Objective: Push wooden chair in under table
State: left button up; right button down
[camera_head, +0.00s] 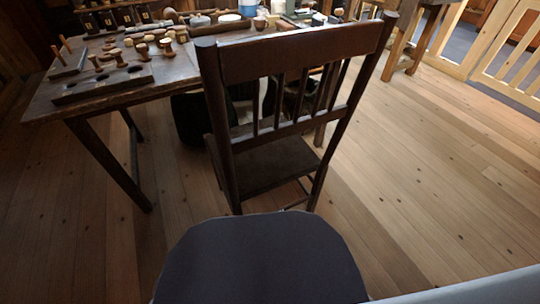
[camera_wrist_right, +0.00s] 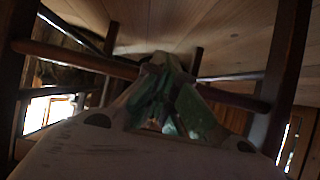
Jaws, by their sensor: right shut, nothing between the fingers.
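The dark wooden chair (camera_head: 262,165) stands upright in the middle of the head view, its slatted back nearest me. Its seat reaches towards the wooden table (camera_head: 150,85), and the front of the seat appears close to or beneath the table edge. My right gripper (camera_wrist_right: 165,68) shows only in the right wrist view, shut and empty, with greenish fingers. Dark bars and posts, seemingly the chair's rungs (camera_wrist_right: 75,60) and legs, surround it there; I cannot tell whether it touches them. My left gripper is in neither view.
Turned spools (camera_head: 150,45) and a holed wooden block (camera_head: 103,84) lie on the table. A dark bin-like object (camera_head: 188,118) stands under it. A pale wooden railing (camera_head: 500,50) is at the back right. Plank floor is clear to the right.

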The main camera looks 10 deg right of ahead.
jog(key=shift+w+a+r, duration=0.15)
jog(key=shift+w+r, duration=0.05)
jog(key=shift+w, duration=0.05)
